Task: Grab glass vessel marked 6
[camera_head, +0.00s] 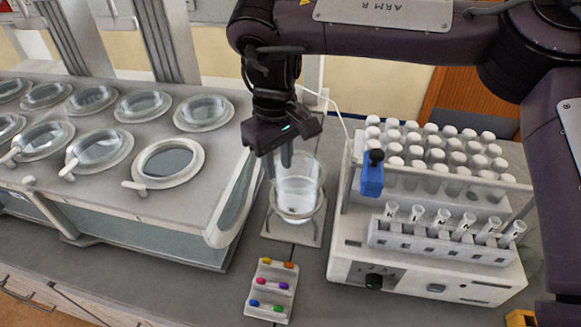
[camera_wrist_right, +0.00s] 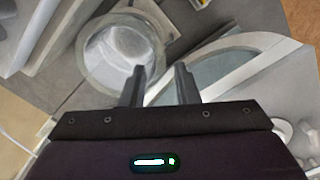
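A clear glass vessel (camera_head: 298,185) stands upright in a ring holder (camera_head: 290,236) on the bench, right of the bath machine; no number is readable on it. My right gripper (camera_head: 278,164) points down just above the vessel's left rim, with its fingers apart and nothing between them. In the right wrist view the round vessel mouth (camera_wrist_right: 112,52) lies left of the gripper (camera_wrist_right: 161,80), and the left finger overlaps its edge. I cannot tell whether it touches. More glass vessels (camera_head: 205,110) sit in the bath machine's ringed openings. My left gripper is out of view.
The bath machine (camera_head: 120,225) fills the left; its front right opening (camera_head: 168,162) looks darker than the others. A pill holder (camera_head: 270,290) lies in front of the ring holder. On the right stands a white unit (camera_head: 430,283) with capped tubes, labelled vials and a blue clip (camera_head: 372,178).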

